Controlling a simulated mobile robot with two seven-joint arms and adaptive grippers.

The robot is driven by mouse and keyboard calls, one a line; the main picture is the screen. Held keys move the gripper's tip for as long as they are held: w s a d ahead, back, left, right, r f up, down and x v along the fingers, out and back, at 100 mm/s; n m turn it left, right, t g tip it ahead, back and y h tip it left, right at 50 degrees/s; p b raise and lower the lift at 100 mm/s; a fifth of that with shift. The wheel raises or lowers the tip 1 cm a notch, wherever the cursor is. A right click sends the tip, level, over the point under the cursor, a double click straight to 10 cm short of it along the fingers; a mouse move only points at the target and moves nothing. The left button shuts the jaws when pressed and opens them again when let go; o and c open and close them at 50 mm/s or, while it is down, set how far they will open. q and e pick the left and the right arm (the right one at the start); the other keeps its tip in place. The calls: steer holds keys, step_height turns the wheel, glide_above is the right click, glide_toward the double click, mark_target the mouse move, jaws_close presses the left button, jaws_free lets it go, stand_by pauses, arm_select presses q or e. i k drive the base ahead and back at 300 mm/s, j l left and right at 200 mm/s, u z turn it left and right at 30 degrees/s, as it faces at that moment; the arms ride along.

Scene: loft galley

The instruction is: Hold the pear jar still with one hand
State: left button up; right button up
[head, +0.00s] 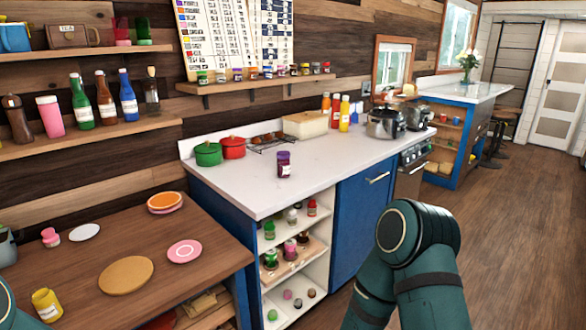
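No jar in the head view carries a label I can read, so I cannot tell for sure which is the pear jar. A yellow jar (46,305) with a pale label stands at the lower left, on the near part of the wooden table (75,270). A dark purple jar (284,165) with a label stands alone on the white counter (330,165), near its front edge. Neither of my grippers is in view. Only a bent link of my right arm shows at lower right and a sliver of my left arm at the left edge.
Plates and a round board (125,275) lie on the wooden table. Green (208,154) and red (233,147) pots stand at the counter's back left. Small jars fill the open shelves (290,262) below the counter. The wooden floor (520,220) at right is clear.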

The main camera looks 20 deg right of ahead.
mark_target(45, 300)
steer(key=i+l+u, duration=0.15)
steer(key=l, duration=0.7)
steer(key=i+l+u, duration=0.1)
steer(key=l, duration=0.8)
steer(key=l+u, duration=0.15)
steer(key=l, duration=0.7)
steer(key=j+u, duration=0.5)
steer(key=j, duration=2.7)
steer(key=k, duration=0.05)
